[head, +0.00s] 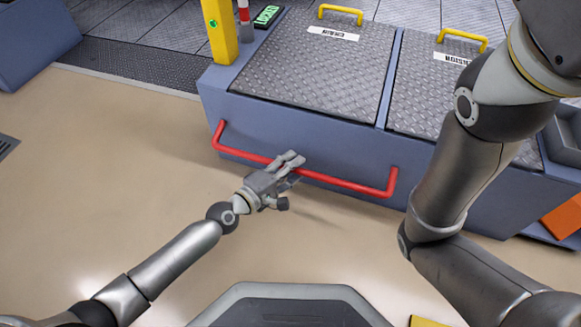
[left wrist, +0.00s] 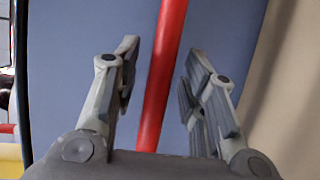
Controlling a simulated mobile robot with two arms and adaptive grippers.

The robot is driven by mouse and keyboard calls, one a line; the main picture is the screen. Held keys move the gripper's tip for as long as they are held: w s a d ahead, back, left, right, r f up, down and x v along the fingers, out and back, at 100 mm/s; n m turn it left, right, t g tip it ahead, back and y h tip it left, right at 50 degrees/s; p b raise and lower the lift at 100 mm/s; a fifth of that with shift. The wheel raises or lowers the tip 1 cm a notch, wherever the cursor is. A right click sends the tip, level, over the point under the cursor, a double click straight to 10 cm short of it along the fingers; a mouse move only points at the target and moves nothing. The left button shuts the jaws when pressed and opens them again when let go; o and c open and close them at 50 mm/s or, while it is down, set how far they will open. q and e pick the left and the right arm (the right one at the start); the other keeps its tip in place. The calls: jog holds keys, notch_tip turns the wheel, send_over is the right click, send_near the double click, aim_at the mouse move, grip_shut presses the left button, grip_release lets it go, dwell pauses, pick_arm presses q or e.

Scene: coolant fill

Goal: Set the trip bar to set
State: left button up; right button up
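The red trip bar (head: 345,184) runs along the front face of the blue-grey cabinet, with a bent arm at each end. My left gripper (head: 292,168) is at the middle of the bar, in front of the cabinet. In the left wrist view the bar (left wrist: 163,75) passes between the two open fingers (left wrist: 160,80), with a gap to the finger on each side. My right arm comes in from the right in the head view; its gripper is out of the picture. No set marking shows on the bar.
The cabinet (head: 300,135) has two tread-plate lids with yellow handles (head: 340,13). A yellow post (head: 219,32) with a green button stands at its left corner. A small green display (head: 267,15) is beside the post. An orange block (head: 563,217) lies at right.

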pick_arm(q)
grip_shut()
dwell(0.4)
